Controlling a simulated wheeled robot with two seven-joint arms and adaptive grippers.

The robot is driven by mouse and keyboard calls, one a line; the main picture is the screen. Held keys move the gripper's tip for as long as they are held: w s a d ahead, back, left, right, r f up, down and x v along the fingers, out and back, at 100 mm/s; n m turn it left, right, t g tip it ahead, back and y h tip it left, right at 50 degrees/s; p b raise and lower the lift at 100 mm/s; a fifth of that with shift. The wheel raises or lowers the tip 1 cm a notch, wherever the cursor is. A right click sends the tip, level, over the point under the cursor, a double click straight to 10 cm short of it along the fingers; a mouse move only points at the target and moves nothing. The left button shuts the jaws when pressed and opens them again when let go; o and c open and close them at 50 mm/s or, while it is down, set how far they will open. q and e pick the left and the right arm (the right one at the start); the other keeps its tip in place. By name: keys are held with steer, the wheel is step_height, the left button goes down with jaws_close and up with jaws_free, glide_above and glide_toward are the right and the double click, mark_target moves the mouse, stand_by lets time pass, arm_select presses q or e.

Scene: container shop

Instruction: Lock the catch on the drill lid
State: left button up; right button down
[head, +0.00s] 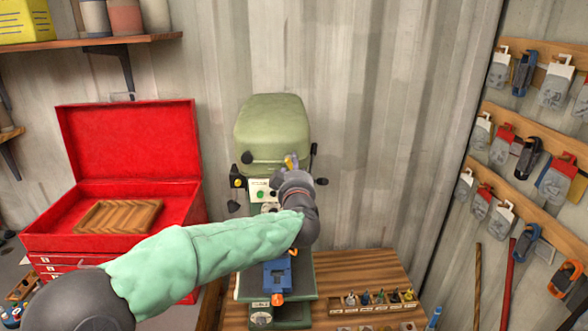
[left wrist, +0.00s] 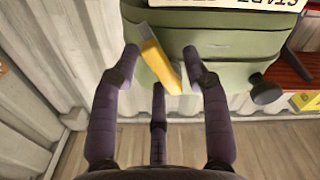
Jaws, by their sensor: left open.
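The drill is a green bench machine whose rounded lid (head: 272,130) looks shut down on its head. The lid's green body also fills the top of the left wrist view (left wrist: 225,42). A yellow catch (left wrist: 160,66) sticks out at a tilt from the drill's side; in the head view it is a small yellow piece (head: 291,161) by the lid's lower right edge. My left gripper (left wrist: 160,54) is open, its dark fingers on either side of the catch. I cannot tell whether they touch it. In the head view my left gripper (head: 291,168) partly hides the drill's front. My right gripper is not in view.
A black lever (head: 314,160) stands out at the drill's right. A blue vise (head: 278,276) sits below on its base. A red toolbox (head: 130,145) stands open at the left. A wooden rack of bits (head: 375,302) lies at the lower right. Corrugated wall is behind.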

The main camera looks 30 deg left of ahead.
arm_select(q)
jaws_close()
steer(key=m+p, duration=0.3)
steer(key=p, duration=0.1)
steer(key=m+p, duration=0.1)
steer(key=m, duration=0.1)
steer(key=shift+s+a+f+m+p, duration=0.2)
steer(key=shift+a+f+m+p, duration=0.1)
steer(key=shift+p, duration=0.1)
jaws_free()
